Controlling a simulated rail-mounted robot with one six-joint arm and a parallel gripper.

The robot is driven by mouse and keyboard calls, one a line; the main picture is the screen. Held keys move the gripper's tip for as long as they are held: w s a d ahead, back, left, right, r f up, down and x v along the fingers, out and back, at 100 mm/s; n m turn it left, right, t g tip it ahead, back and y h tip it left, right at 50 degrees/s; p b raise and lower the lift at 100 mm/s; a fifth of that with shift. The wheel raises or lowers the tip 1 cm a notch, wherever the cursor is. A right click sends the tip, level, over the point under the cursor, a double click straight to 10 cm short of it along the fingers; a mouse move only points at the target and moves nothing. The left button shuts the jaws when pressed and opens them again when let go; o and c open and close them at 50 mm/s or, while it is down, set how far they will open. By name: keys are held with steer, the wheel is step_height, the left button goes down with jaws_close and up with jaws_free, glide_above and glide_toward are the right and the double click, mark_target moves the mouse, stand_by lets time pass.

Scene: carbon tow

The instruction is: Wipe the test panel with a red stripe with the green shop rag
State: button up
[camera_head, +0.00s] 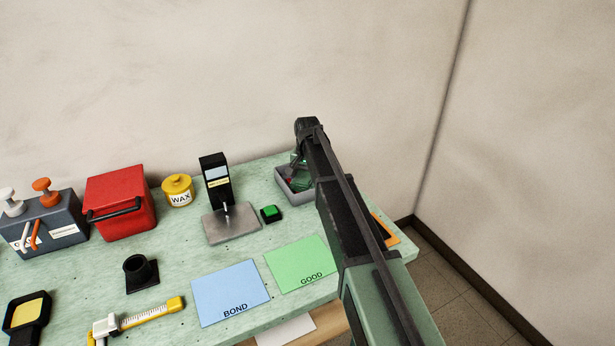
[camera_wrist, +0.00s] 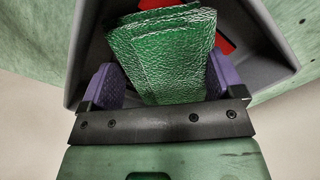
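The green shop rag (camera_wrist: 165,50) is a folded, textured cloth in a grey bin at the back right of the bench. My gripper (camera_wrist: 166,80) reaches into this bin. Its two purple fingers stand on either side of the rag, apart, with a gap visible at the left finger. In the head view my gripper (camera_head: 298,165) is small and partly hidden by my arm over the bin. I cannot make out a test panel with a red stripe in either view.
The grey bin (camera_head: 296,197) also holds something red (camera_wrist: 226,43). A blue BOND mat (camera_head: 228,285) and green GOOD mat (camera_head: 300,258) lie clear at the front. A gauge stand (camera_head: 216,185), green button (camera_head: 270,213), wax pot (camera_head: 178,188) and red box (camera_head: 118,195) stand leftward. An orange thing (camera_head: 386,231) is partly hidden behind my arm.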

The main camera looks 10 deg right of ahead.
steer(key=shift+d, duration=0.1)
steer(key=shift+w+d, duration=0.15)
steer(key=shift+d, duration=0.4)
steer(key=shift+w+d, duration=0.15)
steer(key=shift+d, duration=0.35)
steer(key=shift+s+a, duration=0.2)
steer(key=shift+a, duration=0.8)
step_height(320, 180, up, 5)
steer(key=p, duration=0.5)
steer(key=shift+r, duration=0.15)
steer(key=shift+f, duration=0.2)
step_height(320, 180, down, 4)
steer(key=b, duration=0.4)
steer(key=shift+s+a+r, duration=0.1)
steer(key=shift+a, duration=0.05)
